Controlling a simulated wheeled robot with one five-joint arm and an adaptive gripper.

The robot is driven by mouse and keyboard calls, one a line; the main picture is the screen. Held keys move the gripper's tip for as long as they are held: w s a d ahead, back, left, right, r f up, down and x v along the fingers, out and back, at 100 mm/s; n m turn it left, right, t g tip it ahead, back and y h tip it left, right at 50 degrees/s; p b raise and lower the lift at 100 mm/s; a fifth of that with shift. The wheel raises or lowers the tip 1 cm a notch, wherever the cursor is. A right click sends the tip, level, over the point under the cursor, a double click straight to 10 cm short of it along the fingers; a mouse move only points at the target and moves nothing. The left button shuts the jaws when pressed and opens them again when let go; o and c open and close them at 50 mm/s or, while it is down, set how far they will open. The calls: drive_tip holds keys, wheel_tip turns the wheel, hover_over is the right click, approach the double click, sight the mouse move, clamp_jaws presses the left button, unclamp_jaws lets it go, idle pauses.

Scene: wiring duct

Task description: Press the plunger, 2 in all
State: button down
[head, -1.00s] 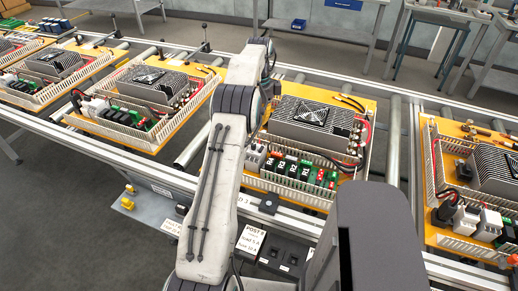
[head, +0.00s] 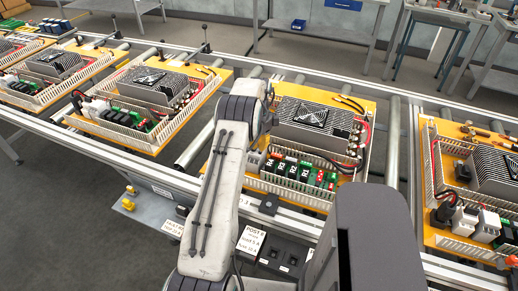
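I cannot make out a plunger for certain. A small black square block with a round centre (head: 269,204) sits on the front rail before the middle board, and I cannot tell whether it is the plunger. The middle orange board (head: 352,184) carries a finned grey heatsink unit (head: 310,116) and a row of green and black relays (head: 300,172). My arm rises in front of this board's left side. My gripper is not visible; the arm's far end is hidden behind its own links.
More orange boards stand on the roller conveyor to the left (head: 150,145) and right (head: 430,235). Black boxes (head: 285,256) and a white "POST 8" label (head: 251,240) are below the front rail. Bare rollers (head: 392,140) show between boards. Benches stand behind.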

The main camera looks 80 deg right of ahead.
sight(259, 156)
drive_tip(key=shift+f, duration=1.3)
drive_tip(key=shift+f, duration=0.15)
drive_tip(key=shift+f+b, duration=0.9)
drive_tip(key=shift+b, duration=0.05)
drive_tip(key=shift+a+f, duration=0.1)
drive_tip(key=shift+a, duration=0.1)
drive_tip(key=shift+f, duration=0.1)
wheel_tip(259, 156, up, 15)
drive_tip(key=shift+d, duration=0.25)
idle(0.3)
